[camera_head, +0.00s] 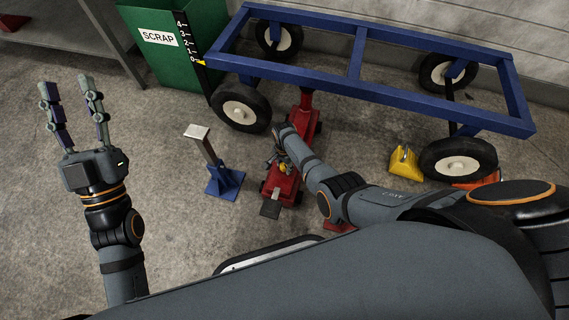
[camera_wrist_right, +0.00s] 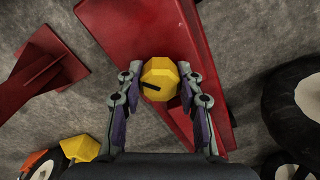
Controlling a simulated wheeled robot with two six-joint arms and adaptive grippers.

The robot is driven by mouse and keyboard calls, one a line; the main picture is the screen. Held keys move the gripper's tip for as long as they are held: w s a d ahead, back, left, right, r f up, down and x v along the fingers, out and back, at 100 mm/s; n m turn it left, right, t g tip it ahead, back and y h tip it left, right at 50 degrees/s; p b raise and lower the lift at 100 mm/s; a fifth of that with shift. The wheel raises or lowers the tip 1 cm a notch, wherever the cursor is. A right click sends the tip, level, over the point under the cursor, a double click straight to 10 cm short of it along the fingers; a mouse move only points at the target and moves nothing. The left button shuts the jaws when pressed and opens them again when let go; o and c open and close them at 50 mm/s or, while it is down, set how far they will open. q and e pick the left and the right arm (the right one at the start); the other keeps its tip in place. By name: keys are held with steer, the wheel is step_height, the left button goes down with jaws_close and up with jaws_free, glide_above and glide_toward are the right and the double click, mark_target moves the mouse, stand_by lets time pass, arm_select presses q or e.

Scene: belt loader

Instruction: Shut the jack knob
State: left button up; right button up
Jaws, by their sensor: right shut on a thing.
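The jack knob (camera_wrist_right: 160,78) is a yellow faceted knob with a black pointer line, on the red jack (camera_wrist_right: 120,30). In the right wrist view it sits between the two fingers of my right gripper (camera_wrist_right: 160,92), which is shut on it.
The blue cart frame (camera_head: 359,53) has black wheels. A blue stand (camera_head: 224,180) is left of the jack. A yellow chock (camera_head: 403,162) lies to the right. A green scrap bin (camera_head: 170,65) with a height scale stands behind. Floor between my left gripper and the blue stand is clear.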

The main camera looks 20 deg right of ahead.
steer(key=m, duration=0.5)
steer(key=shift+p, duration=0.4)
arm_select(q)
steer(key=w+f+n+g+y, duration=0.1)
steer(key=w+f+g, duration=0.2)
steer(key=f, duration=0.8)
steer(key=shift+w+g, duration=0.4)
steer(key=shift+g, duration=0.8)
arm_select(e)
steer(key=shift+m, duration=1.4)
arm_select(q)
steer(key=shift+a, duration=0.1)
arm_select(e)
steer(key=o, duration=1.2)
steer(key=shift+c, duration=0.2)
step_height(320, 180, up, 12)
steer(key=shift+w+d+f, duration=0.1)
